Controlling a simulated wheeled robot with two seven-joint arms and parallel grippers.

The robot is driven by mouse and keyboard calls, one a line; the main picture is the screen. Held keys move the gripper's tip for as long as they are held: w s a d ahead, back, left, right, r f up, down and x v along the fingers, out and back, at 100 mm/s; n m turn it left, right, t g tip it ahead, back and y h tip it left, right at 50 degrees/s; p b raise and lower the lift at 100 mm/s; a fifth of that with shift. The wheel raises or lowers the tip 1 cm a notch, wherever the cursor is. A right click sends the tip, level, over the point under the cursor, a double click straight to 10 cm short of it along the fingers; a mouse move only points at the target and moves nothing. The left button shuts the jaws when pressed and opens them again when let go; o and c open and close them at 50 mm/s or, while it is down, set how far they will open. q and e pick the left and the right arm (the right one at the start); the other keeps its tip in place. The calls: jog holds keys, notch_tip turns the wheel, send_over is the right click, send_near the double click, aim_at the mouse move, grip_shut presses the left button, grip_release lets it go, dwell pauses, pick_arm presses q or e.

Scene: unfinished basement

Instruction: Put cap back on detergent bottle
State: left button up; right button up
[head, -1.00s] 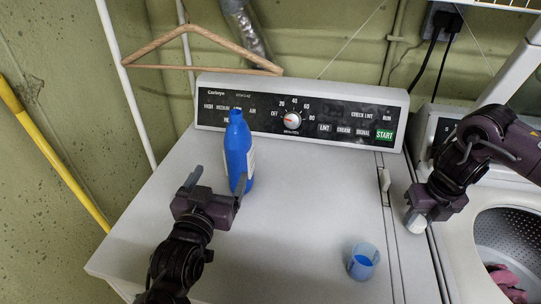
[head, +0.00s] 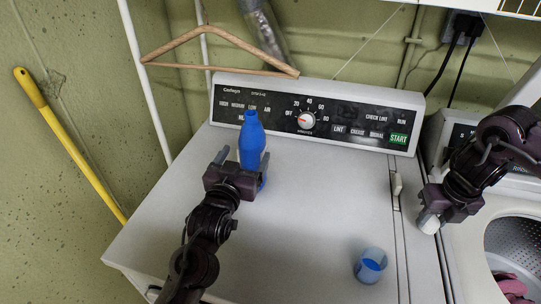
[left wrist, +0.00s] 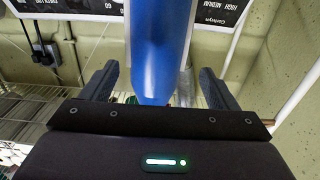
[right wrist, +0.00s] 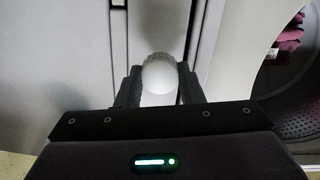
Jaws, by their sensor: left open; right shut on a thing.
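The blue detergent bottle (head: 251,140) stands upright on the dryer top near the control panel; no white cap shows on its narrow blue top. My left gripper (head: 243,160) is open with a finger on each side of the bottle, hiding its lower part. In the left wrist view the blue bottle (left wrist: 158,50) is between the spread fingers, and I cannot tell whether they touch it. My right gripper (head: 431,212) is shut on a small round white cap (head: 429,223), held above the dryer's right edge. The cap (right wrist: 160,78) also shows between the fingers in the right wrist view.
A clear cup with blue liquid (head: 370,266) stands on the dryer top (head: 310,215) at front right. The control panel (head: 312,117) rises behind the bottle. An open washer drum (head: 512,245) with pink cloth is at right. The middle of the dryer top is clear.

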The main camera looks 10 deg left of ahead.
aim_at(251, 113)
pick_arm(q)
jog(key=w, duration=0.1)
jog(key=w+p, duration=0.1)
jog(key=w, duration=0.1)
jog(key=w+p, duration=0.1)
jog(key=shift+w+d+r, duration=0.2)
jog(key=shift+w+d, duration=0.05)
jog(key=shift+d, duration=0.1)
pick_arm(e)
notch_tip(251, 113, up, 2)
jog(key=shift+r, duration=0.1)
pick_arm(q)
jog(key=shift+w+f, duration=0.1)
jog(key=shift+w, duration=0.25)
jog(key=shift+s, duration=0.1)
